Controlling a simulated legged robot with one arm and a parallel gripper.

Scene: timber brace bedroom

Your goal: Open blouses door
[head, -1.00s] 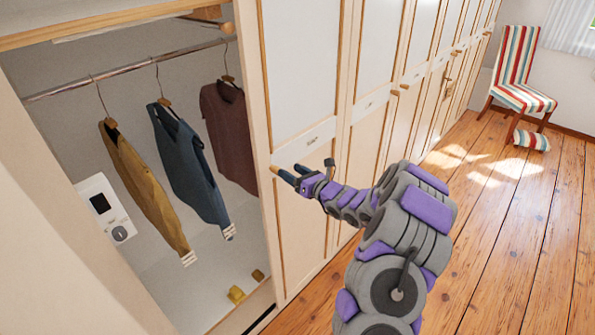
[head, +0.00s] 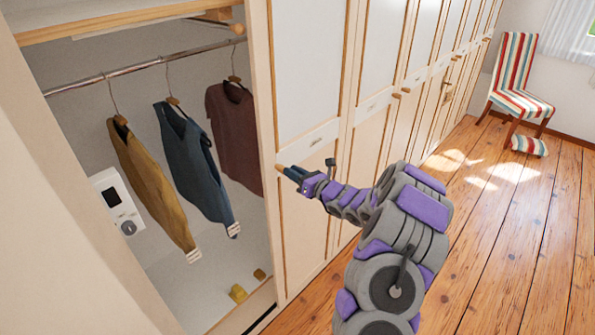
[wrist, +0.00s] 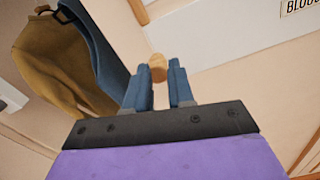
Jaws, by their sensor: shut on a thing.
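The blouses door (head: 305,75) is a pale panel with wooden trim, beside the open closet bay. Its small label (head: 316,141) shows in the head view, and part of it, reading "BLOU", is at the top right of the wrist view (wrist: 299,5). My gripper (head: 284,170) is at the door's left edge, below the label. In the wrist view my gripper (wrist: 159,78) has its two blue fingers shut on a round wooden knob (wrist: 157,66). The fingers partly hide the knob.
Left of the door, the open bay holds a mustard (head: 152,180), a blue (head: 196,165) and a maroon garment (head: 238,130) on a rail. More closet doors run along the right. A striped chair (head: 520,100) stands far back.

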